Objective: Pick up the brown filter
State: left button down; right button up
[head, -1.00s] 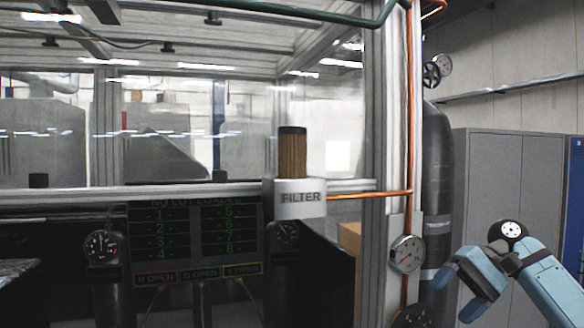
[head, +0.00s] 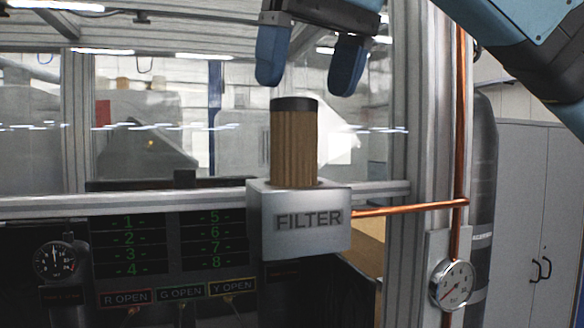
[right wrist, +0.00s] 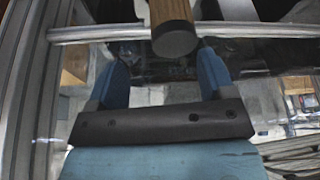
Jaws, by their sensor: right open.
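The brown filter (head: 294,145) is an upright brown cylinder with a black cap, standing in the grey holder (head: 300,236) marked FILTER. My right gripper (head: 308,80) is open and empty above the filter, with its blue fingers pointing down, one to each side of the cap in the picture. In the right wrist view, the filter (right wrist: 172,18) shows at the top, cap end toward the camera, between and beyond the open fingers of the right gripper (right wrist: 170,62). My left gripper is not in view.
A copper pipe (head: 410,207) runs right from the holder to a metal frame post, near a round gauge (head: 451,284). A glass panel and a horizontal rail (head: 120,199) stand behind. A display panel (head: 172,245) is at lower left.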

aim_at(291, 130)
jog(key=s, duration=0.1)
jog(key=s+f, duration=0.1)
jog(key=s+p, duration=0.1)
jog(key=shift+a+f, duration=0.15)
jog(key=shift+a, duration=0.2)
jog(key=w+f, duration=0.1)
jog(key=f, duration=0.1)
jog(key=w+a+f+p, duration=0.1)
jog(key=w+f, duration=0.1)
jog(key=shift+w+f, duration=0.15)
jog(key=shift+f, duration=0.2)
jog(key=shift+s, duration=0.55)
jog(key=shift+w, duration=0.35)
jog(key=c, duration=1)
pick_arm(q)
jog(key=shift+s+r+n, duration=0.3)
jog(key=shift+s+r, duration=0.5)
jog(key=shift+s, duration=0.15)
pick_arm(e)
jog(key=shift+s, duration=0.1)
